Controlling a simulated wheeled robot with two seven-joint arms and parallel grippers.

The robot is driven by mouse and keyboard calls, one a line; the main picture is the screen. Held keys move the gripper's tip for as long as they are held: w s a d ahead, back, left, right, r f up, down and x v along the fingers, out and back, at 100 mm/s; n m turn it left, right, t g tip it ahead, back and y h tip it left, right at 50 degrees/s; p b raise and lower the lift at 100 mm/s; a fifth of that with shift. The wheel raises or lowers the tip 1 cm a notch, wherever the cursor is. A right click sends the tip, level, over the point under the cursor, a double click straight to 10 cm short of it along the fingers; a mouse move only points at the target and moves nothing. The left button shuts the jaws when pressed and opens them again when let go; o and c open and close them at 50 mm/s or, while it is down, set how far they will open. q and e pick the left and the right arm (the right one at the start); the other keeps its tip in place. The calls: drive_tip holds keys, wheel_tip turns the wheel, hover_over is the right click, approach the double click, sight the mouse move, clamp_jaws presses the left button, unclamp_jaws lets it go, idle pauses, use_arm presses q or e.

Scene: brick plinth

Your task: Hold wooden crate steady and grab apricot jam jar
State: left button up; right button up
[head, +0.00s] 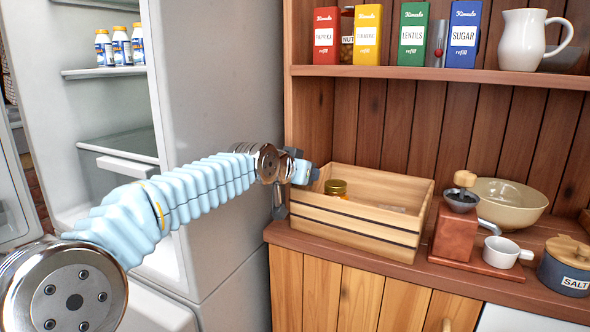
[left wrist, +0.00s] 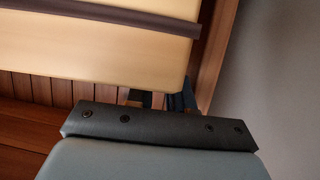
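The wooden crate (head: 345,225) stands on the wooden counter, pale with dark gaps between its slats. A jar with a gold lid (head: 336,188) stands inside near its left end; its lower part is hidden and no label can be read. My left gripper (head: 281,204) is at the crate's left end, close to its wall. In the left wrist view the crate's pale wood (left wrist: 95,60) fills the top, and the dark fingers (left wrist: 165,100) show small at its edge. Whether they are closed on the wall cannot be told. My right gripper is not in view.
A coffee grinder (head: 460,232), white cup (head: 503,251), cream bowl (head: 508,203) and salt jar (head: 567,264) stand right of the crate. A shelf (head: 430,73) with packets and a jug (head: 523,40) runs above. An open fridge (head: 215,120) is at left.

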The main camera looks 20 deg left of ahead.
use_arm(q)
drive_tip(key=shift+x, duration=1.2)
clamp_jaws()
